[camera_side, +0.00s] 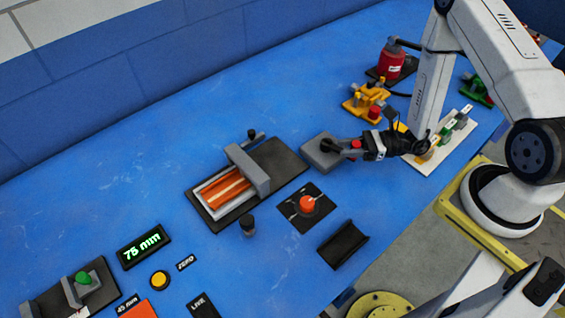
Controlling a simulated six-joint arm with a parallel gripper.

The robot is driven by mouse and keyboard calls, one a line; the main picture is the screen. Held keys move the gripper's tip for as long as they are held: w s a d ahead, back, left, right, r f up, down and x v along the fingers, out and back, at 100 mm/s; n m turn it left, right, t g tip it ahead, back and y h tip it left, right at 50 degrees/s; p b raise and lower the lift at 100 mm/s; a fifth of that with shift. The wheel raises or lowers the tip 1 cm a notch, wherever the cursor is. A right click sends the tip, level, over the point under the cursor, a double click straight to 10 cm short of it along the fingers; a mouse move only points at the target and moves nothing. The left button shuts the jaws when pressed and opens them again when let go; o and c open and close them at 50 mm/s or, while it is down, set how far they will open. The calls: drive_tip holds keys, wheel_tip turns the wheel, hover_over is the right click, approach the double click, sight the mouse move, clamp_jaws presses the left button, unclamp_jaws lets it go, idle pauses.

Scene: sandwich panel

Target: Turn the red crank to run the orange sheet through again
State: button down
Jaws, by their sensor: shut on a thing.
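My gripper (358,149) reaches in from the right and is shut on the red crank (355,144), at its small red knob. The crank sits beside a grey block (322,153) with a dark hub; my fingers hide part of the crank arm. The orange sheet (224,189), with pale stripes, lies in a light tray on a dark base left of the block. A grey bridge (246,169) spans the base at the sheet's right end. Whether part of the sheet is under the bridge cannot be told.
A red-orange knob on a black plate (293,213) and a dark trough (343,245) stand in front. A display reading 75 mm (143,246) and a yellow button (160,280) are at lower left. Yellow fixtures (353,106) and a red cylinder (391,62) stand behind.

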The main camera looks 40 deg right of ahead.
drive_tip(key=d+n+g+y, duration=0.1)
drive_tip(key=g, duration=0.1)
drive_tip(key=n+g+y, duration=0.1)
drive_tip(key=g, duration=0.1)
drive_tip(key=shift+w+d+n, duration=0.1)
drive_tip(key=shift+d+n, duration=0.25)
drive_tip(key=shift+n, duration=0.05)
drive_tip(key=n+g, duration=0.1)
drive_tip(key=d+n+g, duration=0.1)
drive_tip(key=g, duration=0.1)
drive_tip(key=n+g+y, duration=0.1)
drive_tip(key=g, duration=0.1)
drive_tip(key=shift+w+d, duration=0.35)
drive_tip(key=shift+w, duration=0.05)
drive_tip(key=n+g, duration=0.1)
drive_tip(key=d+n+g, duration=0.1)
drive_tip(key=g, duration=0.1)
drive_tip(key=w+n+g, duration=0.1)
drive_tip(key=g, duration=0.1)
drive_tip(key=shift+w+d+n+h, duration=0.1)
drive_tip(key=shift+d+n+h, duration=0.2)
drive_tip(key=shift+n, duration=0.1)
drive_tip(key=shift+w+d+n+g+h, duration=0.2)
drive_tip(key=shift+n+g, duration=0.3)
drive_tip(key=shift+g, duration=0.35)
drive_tip(key=shift+w+d+n+g+h, duration=0.1)
drive_tip(key=shift+w+n+g+h, duration=0.3)
drive_tip(key=shift+g, duration=0.45)
drive_tip(key=shift+s, duration=0.1)
